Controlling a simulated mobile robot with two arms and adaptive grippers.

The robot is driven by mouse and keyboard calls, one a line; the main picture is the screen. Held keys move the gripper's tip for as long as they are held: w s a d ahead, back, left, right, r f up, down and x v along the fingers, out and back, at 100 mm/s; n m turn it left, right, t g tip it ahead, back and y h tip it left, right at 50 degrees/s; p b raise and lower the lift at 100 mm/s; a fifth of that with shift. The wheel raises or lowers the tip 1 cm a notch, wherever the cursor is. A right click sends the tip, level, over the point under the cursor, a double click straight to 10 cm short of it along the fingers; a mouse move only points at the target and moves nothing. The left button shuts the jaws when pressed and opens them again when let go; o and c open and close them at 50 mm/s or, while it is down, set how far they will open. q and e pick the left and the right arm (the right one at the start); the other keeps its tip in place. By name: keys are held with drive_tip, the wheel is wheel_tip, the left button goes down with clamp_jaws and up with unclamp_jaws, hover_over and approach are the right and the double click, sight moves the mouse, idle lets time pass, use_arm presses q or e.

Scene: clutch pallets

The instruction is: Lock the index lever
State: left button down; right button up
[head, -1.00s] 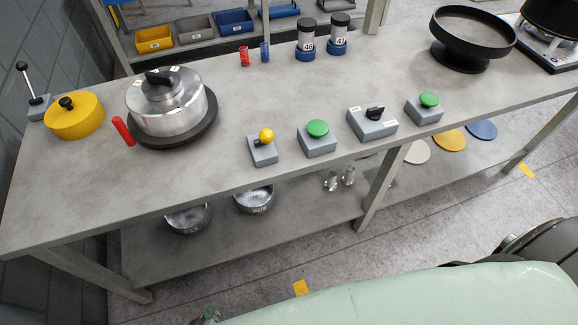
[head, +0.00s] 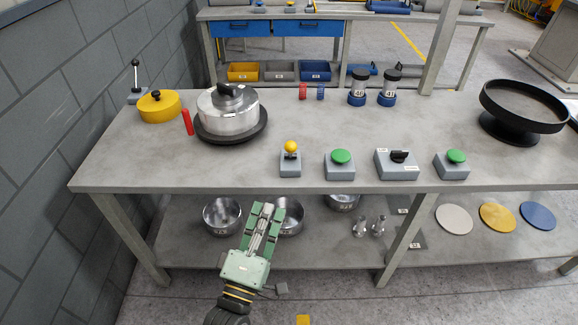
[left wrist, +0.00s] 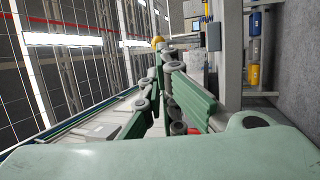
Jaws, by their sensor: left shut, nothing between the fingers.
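A red handle (head: 187,121) stands at the left edge of the black round base (head: 232,137) under a silver pot-like housing (head: 228,112). A black-knobbed lever (head: 136,75) stands upright on a grey block at the table's far left. A yellow-knobbed lever (head: 291,148) stands on a grey box at the front edge. I cannot tell which of these is the index lever. My left gripper (head: 267,209) is shut and empty, before the table's front edge and apart from all of them. Its fingers (left wrist: 163,85) also show in the left wrist view. My right gripper is not in view.
A yellow lidded drum (head: 159,106) stands left of the housing. Green buttons and a black rotary switch (head: 397,164) line the front edge. A black round stand (head: 522,112) is at right. Metal bowls (head: 222,216) sit on the lower shelf. The tabletop's middle is clear.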

sight(291, 151)
use_arm(q)
drive_tip(key=b+x, duration=0.3)
drive_tip(key=x, duration=1.1)
drive_tip(key=shift+f, duration=0.15)
